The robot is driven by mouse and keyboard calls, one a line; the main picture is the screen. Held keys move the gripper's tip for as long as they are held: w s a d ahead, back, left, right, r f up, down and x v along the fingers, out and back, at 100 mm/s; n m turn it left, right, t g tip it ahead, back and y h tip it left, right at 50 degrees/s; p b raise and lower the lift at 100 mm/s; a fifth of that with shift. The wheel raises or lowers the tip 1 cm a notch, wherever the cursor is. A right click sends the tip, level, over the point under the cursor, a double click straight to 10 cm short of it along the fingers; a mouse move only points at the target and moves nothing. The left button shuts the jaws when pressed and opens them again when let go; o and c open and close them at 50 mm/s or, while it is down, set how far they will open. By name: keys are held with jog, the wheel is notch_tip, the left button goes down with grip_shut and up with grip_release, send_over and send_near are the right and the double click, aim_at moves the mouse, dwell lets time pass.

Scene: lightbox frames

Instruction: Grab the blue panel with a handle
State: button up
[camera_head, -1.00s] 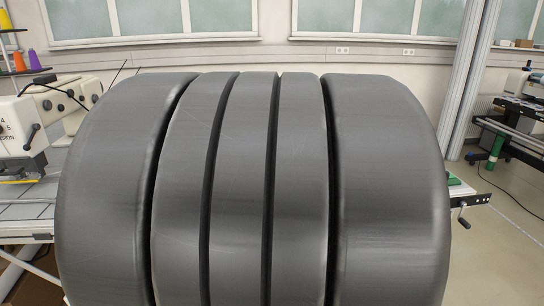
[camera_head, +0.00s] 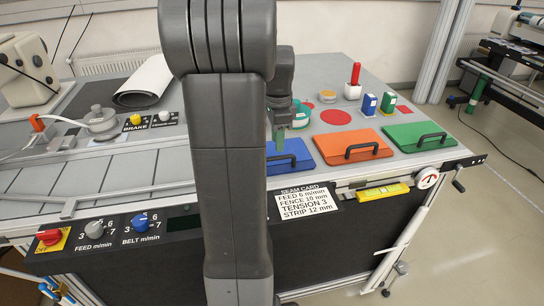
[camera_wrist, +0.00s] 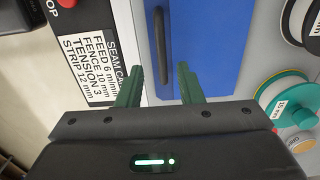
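The blue panel (camera_head: 306,160) lies flat on the table, partly hidden behind my arm in the head view. It fills the upper middle of the wrist view (camera_wrist: 212,48). Its black bar handle (camera_wrist: 160,42) runs along the panel's left side there and also shows in the head view (camera_head: 284,160). My gripper (camera_wrist: 160,72) has green fingers spread apart with nothing held. In the wrist view the handle's lower end lies between the fingers; their height above it is unclear. In the head view my gripper (camera_head: 278,138) hangs over the panel's far side.
An orange panel (camera_head: 338,136) and a green panel (camera_head: 408,131) with similar handles lie to the right. A teal spool (camera_head: 301,122) stands behind. A seam card (camera_head: 308,201) is on the front edge. A red-handled tool (camera_head: 353,86) and small blue and green boxes stand farther back.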

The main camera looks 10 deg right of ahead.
aim_at(278, 158)
notch_tip(278, 158, down, 8)
jog(key=shift+r+p, duration=0.25)
jog(key=shift+p, duration=0.05)
jog(key=shift+w, duration=0.1)
jog(key=shift+c, duration=0.4)
grip_shut()
